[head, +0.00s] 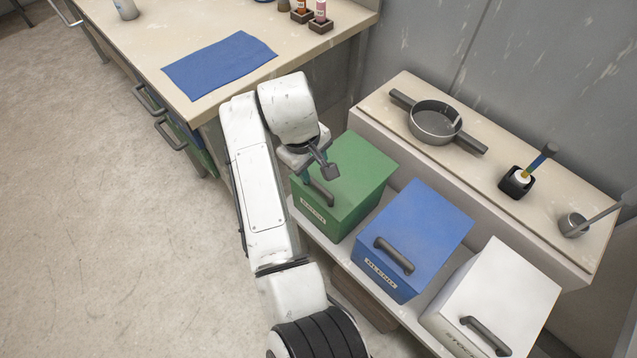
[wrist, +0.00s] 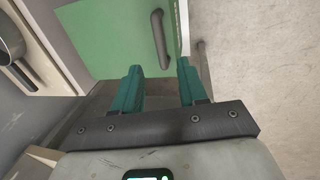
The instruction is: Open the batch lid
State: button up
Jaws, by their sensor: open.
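A green box (head: 352,172) with a lid, a dark bar handle (head: 321,192) and a small front label stands on the low shelf; the label is too small to read surely. A blue box (head: 425,229) and a white box (head: 510,292), the white one's label seeming to begin "STO", stand beside it with similar handles. My gripper (head: 317,178) is over the front of the green box, partly hiding it. In the wrist view my gripper (wrist: 160,70) is open and empty, its teal fingers apart. The green lid's handle (wrist: 159,39) lies just beyond the fingertips, roughly in line with the gap.
A ledge (head: 480,172) behind the boxes holds a two-handled pan (head: 435,122), a brush in a black holder (head: 517,182) and a small ladle (head: 575,223). A workbench with a blue cloth (head: 220,65) stands at upper left. The floor at left is clear.

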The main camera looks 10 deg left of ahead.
aim_at(319, 187)
jog(key=f, duration=0.3)
jog(key=w+f, duration=0.1)
jog(key=f, duration=0.2)
jog(key=d+f+b, duration=0.1)
jog(key=f, duration=0.2)
jog(key=shift+w+d+f, duration=0.1)
jog(key=shift+w, duration=0.1)
grip_shut()
dwell(0.3)
